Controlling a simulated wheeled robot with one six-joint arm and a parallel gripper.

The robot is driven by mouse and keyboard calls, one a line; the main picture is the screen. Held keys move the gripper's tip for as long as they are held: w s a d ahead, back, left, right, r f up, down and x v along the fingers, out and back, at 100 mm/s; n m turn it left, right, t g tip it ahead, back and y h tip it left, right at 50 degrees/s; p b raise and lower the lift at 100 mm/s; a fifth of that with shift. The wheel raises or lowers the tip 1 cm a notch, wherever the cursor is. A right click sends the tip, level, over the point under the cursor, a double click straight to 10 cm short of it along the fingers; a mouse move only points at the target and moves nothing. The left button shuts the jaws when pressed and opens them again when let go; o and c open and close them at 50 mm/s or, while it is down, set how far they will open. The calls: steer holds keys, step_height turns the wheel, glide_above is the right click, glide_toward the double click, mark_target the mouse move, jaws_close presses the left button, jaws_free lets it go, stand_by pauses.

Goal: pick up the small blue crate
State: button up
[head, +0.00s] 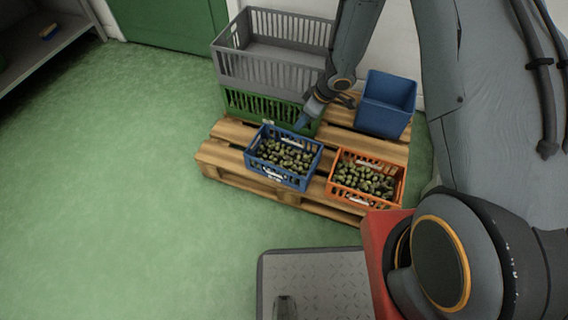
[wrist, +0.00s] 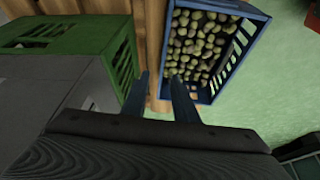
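The small blue crate (head: 268,173) is full of green and dark olives and stands on the front edge of the wooden pallet. In the wrist view the blue crate (wrist: 235,6) fills the upper middle and right. My gripper (head: 303,122) is above and behind the crate, close to its back rim, beside the green crate. In the wrist view my gripper (wrist: 159,78) is open, with two separate fingers and nothing between them. One finger overlaps the crate's edge in the picture; I cannot tell whether it touches.
An orange crate of olives (head: 336,186) stands to the right on the pallet (head: 228,172). A grey crate (head: 262,73) sits on a green crate (head: 241,104) behind. A blue bin (head: 383,118) stands at the back right. Green floor at left is clear.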

mark_target(293, 134)
steer(key=shift+s+b+x, duration=0.15)
steer(key=shift+b+x, duration=0.9)
steer(key=shift+x, duration=1.4)
steer(key=shift+s+b+x, duration=0.2)
steer(key=shift+b+x, duration=0.8)
steer(key=shift+x, duration=1.4)
steer(key=shift+d, duration=0.1)
jaws_close()
